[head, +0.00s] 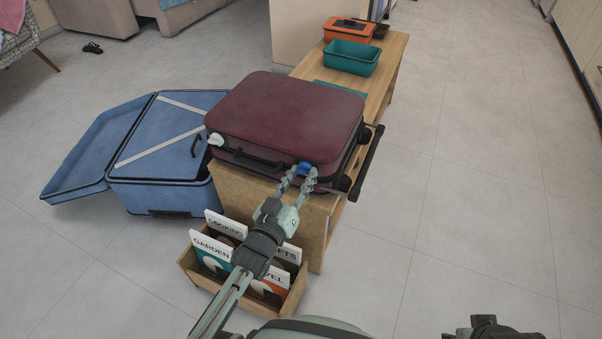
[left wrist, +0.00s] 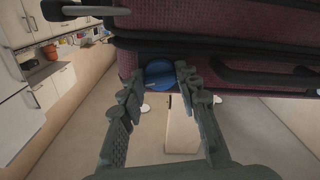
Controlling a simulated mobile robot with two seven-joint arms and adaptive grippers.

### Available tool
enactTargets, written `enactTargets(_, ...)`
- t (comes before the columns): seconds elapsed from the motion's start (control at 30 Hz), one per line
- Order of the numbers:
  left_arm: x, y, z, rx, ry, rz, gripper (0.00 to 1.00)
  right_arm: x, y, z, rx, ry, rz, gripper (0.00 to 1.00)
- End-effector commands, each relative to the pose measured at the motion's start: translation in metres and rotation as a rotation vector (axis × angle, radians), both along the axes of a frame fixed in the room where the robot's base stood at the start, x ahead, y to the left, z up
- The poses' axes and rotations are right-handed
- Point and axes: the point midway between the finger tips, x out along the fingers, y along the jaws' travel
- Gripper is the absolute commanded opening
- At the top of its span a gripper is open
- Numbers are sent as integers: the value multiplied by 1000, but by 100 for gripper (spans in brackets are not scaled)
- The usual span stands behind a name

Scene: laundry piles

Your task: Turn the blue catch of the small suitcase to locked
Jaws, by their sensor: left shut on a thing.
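The small suitcase (head: 285,112) is dark red and lies flat and closed on the wooden bench, and its red side fills the top of the left wrist view (left wrist: 220,65). Its blue catch (head: 305,168) is at the front right corner. In the left wrist view the catch (left wrist: 159,74) is a blue disc between my fingertips. My left gripper (head: 300,178) is shut on the catch, with a finger on each side of it. The fingers partly hide the catch, and I cannot read which way it is turned. My right gripper (head: 490,327) shows only in part at the bottom edge.
The wooden bench (head: 392,72) carries an orange box (head: 349,29) and a teal bin (head: 351,57) at its far end. A large blue suitcase (head: 160,180) stands open at left. A wooden book box (head: 265,308) is below my left arm. Floor at right is clear.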

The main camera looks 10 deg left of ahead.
Motion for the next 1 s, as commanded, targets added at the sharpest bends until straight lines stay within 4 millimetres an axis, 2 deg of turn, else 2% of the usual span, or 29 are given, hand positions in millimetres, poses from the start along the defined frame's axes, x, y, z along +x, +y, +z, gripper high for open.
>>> enactTargets(0.4,0,1,1,233,-45,0,3,2,1,-22,11,14,0,40)
enactTargets(1.0,0,1,0,284,-55,0,3,2,1,-27,14,13,1,40)
